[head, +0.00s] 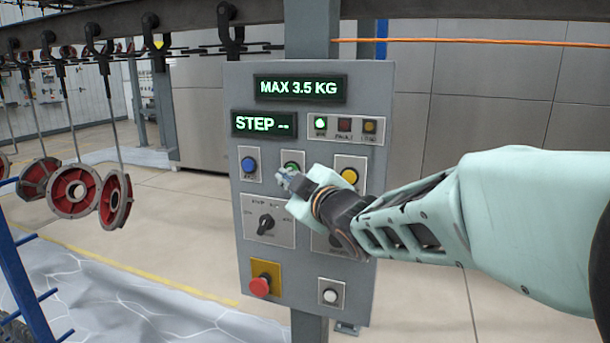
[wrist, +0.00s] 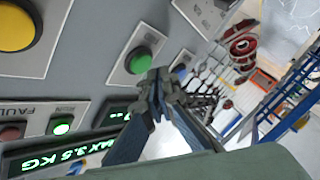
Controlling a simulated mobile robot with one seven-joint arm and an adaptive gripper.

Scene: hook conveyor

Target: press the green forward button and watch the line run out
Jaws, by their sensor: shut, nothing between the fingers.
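The green button (head: 292,167) is on the grey control panel (head: 386,110), between a blue button (head: 249,165) and a yellow button (head: 350,176). In the head view my gripper (head: 284,177) covers its lower part. In the wrist view the green button (wrist: 138,60) shows whole, and my shut, empty gripper (wrist: 160,80) is just beside its lower right edge. I cannot tell whether the fingertips touch the panel. The displays read "MAX 3.5 KG" (head: 300,88) and "STEP --" (head: 264,123). The left small lamp (head: 320,123) glows green.
A red emergency button (head: 260,286), a black rotary knob (head: 266,223) and a white button (head: 330,296) are lower on the panel. Red round parts (head: 115,199) hang on hooks from the overhead rail at left. A blue frame (head: 18,272) stands at the left edge.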

